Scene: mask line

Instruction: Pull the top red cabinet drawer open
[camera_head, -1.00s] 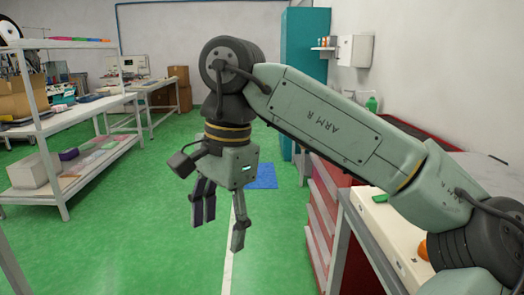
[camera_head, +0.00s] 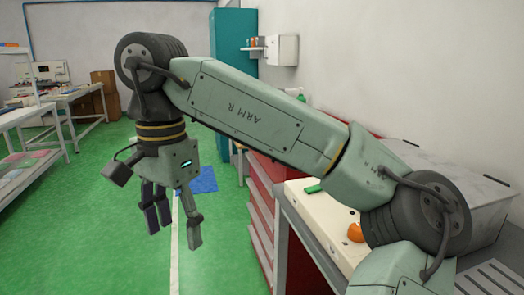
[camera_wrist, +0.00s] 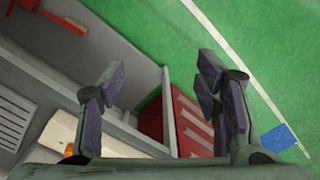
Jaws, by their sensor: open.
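The red cabinet (camera_head: 262,205) stands by the right wall, with a stack of drawer fronts facing the green aisle. In the wrist view the red cabinet (camera_wrist: 190,125) shows between and beyond my fingers, its drawers looking shut. My gripper (camera_head: 172,222) hangs over the aisle, left of the cabinet and apart from it, fingers pointing down. In the wrist view my gripper (camera_wrist: 165,85) has its fingers spread wide with nothing between them. My arm hides part of the cabinet's top, and I cannot make out the top drawer's handle.
A teal locker (camera_head: 232,70) is behind. White tables (camera_head: 30,115) line the left. The green floor (camera_head: 100,235) is clear.

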